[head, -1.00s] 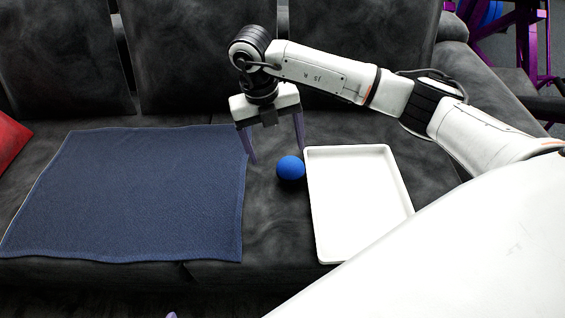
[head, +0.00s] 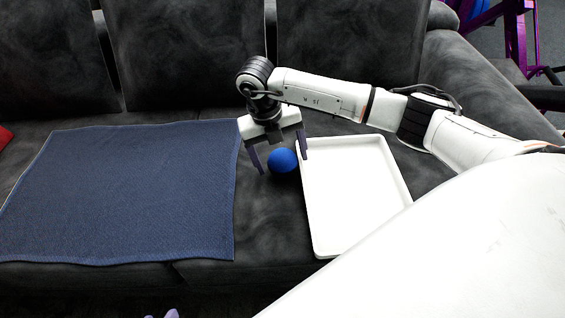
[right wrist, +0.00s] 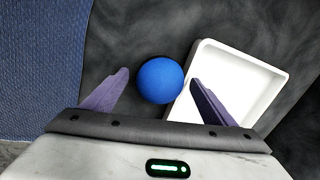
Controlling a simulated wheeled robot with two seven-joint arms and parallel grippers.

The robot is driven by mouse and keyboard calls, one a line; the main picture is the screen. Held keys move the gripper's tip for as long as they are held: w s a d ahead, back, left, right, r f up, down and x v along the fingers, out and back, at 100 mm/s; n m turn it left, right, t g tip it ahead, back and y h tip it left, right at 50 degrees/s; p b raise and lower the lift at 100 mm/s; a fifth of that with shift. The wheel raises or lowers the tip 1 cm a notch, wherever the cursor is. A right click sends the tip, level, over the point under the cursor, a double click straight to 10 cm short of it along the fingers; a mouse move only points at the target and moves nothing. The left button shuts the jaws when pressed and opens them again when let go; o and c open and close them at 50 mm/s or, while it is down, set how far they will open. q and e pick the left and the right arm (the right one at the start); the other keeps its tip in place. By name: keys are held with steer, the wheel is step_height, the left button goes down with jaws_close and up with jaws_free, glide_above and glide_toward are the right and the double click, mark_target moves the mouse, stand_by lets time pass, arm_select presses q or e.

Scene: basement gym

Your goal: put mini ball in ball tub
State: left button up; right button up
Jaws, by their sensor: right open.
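The blue mini ball (head: 283,161) rests on the dark sofa seat, just left of the white shallow tub (head: 352,205). In the right wrist view the ball (right wrist: 160,80) lies between the finger tips, with the tub (right wrist: 258,80) to its right. I cannot tell whether a finger touches the ball. Only small purple tips of my left gripper (head: 162,314) show at the bottom edge.
A dark blue towel (head: 120,195) lies flat on the seat left of the ball. A strip of bare seat separates towel and tub. The sofa backrest (head: 180,60) rises behind. A bit of red cushion (head: 4,137) shows at the far left.

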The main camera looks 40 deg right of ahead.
steer(key=shift+r, duration=0.1)
steer(key=c, duration=1.2)
